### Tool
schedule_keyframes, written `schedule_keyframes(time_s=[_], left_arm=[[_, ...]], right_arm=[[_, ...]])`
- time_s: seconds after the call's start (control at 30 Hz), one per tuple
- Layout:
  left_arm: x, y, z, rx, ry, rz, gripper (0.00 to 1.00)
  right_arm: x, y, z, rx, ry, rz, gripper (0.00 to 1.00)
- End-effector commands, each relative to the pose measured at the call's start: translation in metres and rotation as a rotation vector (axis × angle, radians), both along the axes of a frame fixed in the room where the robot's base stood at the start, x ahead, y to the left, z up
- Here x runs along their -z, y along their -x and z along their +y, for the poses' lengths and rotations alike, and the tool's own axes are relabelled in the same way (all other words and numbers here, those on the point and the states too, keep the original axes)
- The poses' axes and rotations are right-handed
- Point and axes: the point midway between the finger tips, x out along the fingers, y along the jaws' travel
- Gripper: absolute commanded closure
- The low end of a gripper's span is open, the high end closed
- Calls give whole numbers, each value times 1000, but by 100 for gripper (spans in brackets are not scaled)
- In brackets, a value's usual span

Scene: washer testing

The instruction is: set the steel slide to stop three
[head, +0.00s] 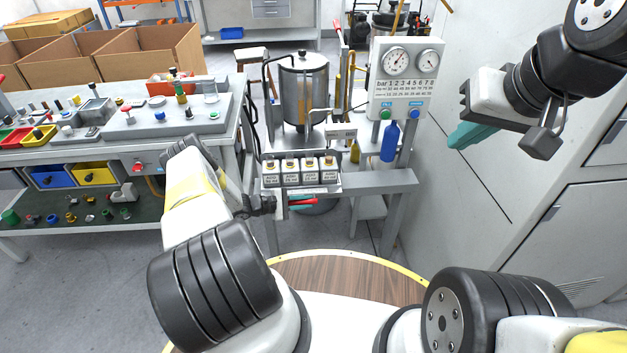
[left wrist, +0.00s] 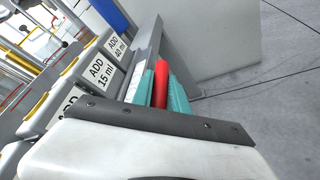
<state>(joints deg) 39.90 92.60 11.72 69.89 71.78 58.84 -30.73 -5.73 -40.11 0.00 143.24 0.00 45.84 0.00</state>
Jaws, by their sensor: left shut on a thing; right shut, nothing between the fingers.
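A row of white boxes labelled ADD (head: 300,170) stands on the steel bench in the head view. A red handle (head: 303,202) shows just below the front of this row. My left gripper (head: 298,203) is shut on it. In the left wrist view the red handle (left wrist: 160,86) lies between the teal fingers, next to a grey steel bar (left wrist: 147,48) that runs along the boxes. The bar looks like the steel slide; its stop marks cannot be made out. My right gripper (head: 467,136) is shut and empty, raised at the right, away from the bench.
Behind the boxes stand a steel tank (head: 303,85) and a gauge panel (head: 405,80). A blue bottle (head: 390,141) is at the bench's right. A workbench with a grey board (head: 155,122) is at left. Grey cabinets (head: 565,235) fill the right. Floor shows between bench and cabinets.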

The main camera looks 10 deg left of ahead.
Motion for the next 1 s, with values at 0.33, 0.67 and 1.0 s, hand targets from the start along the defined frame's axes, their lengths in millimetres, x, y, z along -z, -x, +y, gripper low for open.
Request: schedule_keyframes(time_s=[0.33,0.67,1.0], left_arm=[[-1,-2,-5,0,2,-3,100],[-1,-17,-60,3,6,-1,100],[-1,-35,-122,2,5,-1,100]], right_arm=[[0,0,0,0,0,0,100],[0,0,0,0,0,0,100],[0,0,0,0,0,0,100]])
